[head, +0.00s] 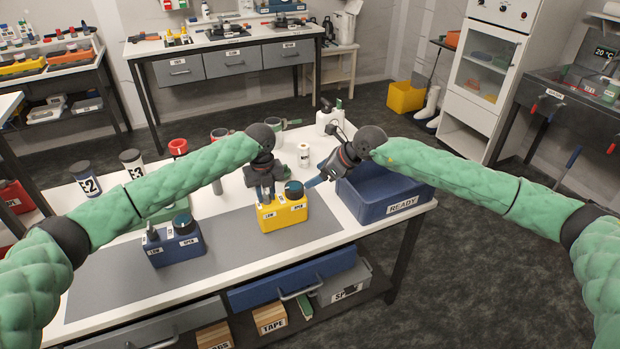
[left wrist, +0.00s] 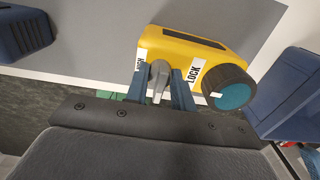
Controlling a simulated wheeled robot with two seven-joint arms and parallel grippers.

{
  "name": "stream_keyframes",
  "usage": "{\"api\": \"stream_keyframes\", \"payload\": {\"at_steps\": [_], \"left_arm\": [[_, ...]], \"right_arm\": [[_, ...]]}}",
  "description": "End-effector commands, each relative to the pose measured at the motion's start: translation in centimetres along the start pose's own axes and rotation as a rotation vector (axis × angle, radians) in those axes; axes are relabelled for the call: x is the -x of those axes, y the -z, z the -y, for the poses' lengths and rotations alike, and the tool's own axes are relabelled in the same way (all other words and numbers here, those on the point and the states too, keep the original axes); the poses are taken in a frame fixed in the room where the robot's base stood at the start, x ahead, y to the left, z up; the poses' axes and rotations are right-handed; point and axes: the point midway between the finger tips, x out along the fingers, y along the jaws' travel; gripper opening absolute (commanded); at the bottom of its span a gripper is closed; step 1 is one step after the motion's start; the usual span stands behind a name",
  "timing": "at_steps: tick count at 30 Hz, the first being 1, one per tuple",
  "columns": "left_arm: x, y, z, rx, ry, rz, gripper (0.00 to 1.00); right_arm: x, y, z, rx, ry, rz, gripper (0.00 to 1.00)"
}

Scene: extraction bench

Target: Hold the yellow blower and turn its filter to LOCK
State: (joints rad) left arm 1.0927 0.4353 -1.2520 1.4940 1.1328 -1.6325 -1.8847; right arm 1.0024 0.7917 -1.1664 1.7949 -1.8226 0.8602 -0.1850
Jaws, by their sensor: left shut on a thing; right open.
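The yellow blower (head: 282,216) stands on the grey mat, at the front right of the bench. Its round dark filter (head: 294,189) with a teal top is on its right part, above an OPEN label. In the left wrist view the filter (left wrist: 230,88) sits beside a LOCK label (left wrist: 195,75); a small pale mark shows on its edge nearest the gripper. My left gripper (head: 264,194) is shut on the blower's grey post (left wrist: 158,76), one finger on each side. My right gripper (head: 317,181) is open and empty, to the right of the filter and apart from it.
A similar blue blower (head: 176,246) stands to the left on the mat (head: 120,278). A blue READY crate (head: 392,204) is close on the right, beneath my right arm. Canisters (head: 88,180), a white bottle (head: 329,119) and a small white jar (head: 303,154) stand behind.

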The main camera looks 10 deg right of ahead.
Motion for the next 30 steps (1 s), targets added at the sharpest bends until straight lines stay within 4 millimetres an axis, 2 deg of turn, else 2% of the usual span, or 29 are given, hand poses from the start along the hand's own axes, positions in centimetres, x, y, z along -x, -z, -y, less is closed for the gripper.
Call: {"api": "stream_keyframes", "payload": {"at_steps": [14,15,18,30], "left_arm": [[0.03,-0.02,-0.01,0.0,0.0,0.0,0.0],[0.03,-0.02,-0.01,0.0,0.0,0.0,0.28],[0.02,-0.02,-0.01,0.0,0.0,0.0,0.48],[0.56,-0.04,0.01,0.0,0.0,0.001,0.5]], "right_arm": [[0.56,-0.02,-0.07,0.0,-0.001,0.0,0.76],[0.56,-0.02,-0.07,0.0,-0.001,0.0,0.76],[0.56,-0.02,-0.06,0.0,-0.001,0.0,0.76],[0.56,-0.03,-0.06,0.0,-0.001,0.0,0.76]]}}
